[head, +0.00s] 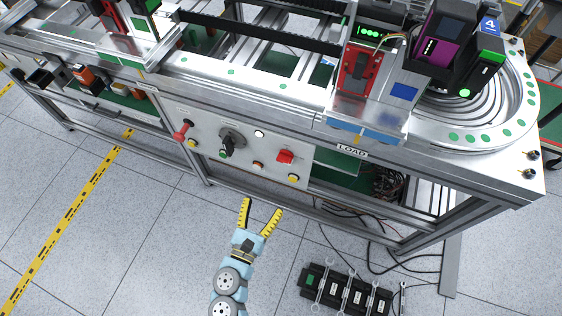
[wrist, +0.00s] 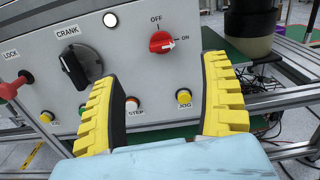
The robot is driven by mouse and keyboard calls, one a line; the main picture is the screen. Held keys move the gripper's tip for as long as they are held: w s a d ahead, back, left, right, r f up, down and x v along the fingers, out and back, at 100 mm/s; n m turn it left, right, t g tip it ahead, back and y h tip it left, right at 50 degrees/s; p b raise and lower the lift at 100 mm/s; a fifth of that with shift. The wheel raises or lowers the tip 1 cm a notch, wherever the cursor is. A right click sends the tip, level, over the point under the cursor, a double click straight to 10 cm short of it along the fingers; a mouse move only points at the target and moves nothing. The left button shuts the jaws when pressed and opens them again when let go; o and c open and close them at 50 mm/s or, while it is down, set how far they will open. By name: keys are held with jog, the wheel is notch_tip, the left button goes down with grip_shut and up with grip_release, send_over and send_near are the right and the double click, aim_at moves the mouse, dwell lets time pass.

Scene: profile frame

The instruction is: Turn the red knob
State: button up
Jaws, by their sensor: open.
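The red knob (head: 285,157) is on the grey control panel (head: 206,152) at the front of the workbench. In the wrist view the red knob (wrist: 162,43) has "OFF" printed above it and "ON" to its right, and its white mark points toward ON. My gripper (head: 263,207) is open and empty, in front of and below the panel in the head view. In the wrist view its two yellow ribbed fingers (wrist: 165,75) stand apart, with the knob showing beyond and between them. The fingers do not appear to touch the knob.
Left of the knob is a black crank (wrist: 76,67), with a red lock handle (wrist: 13,86) further left. Several push buttons, including yellow JOG (wrist: 184,97), sit below. Cables lie under the bench, and a black tool rack (head: 345,291) is on the floor at right.

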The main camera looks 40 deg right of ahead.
aim_at(283, 162)
jog(key=shift+m, duration=0.4)
jog(key=x, duration=0.6)
jog(key=f+b+x, duration=0.1)
jog(key=x, duration=0.4)
jog(key=f+x, duration=0.1)
jog(key=x, duration=0.5)
jog(key=shift+w+d+f+b, duration=0.1)
jog(key=shift+w+d+b, duration=0.15)
jog(key=shift+b, duration=0.1)
jog(key=shift+s, duration=0.1)
jog(key=c, duration=1.2)
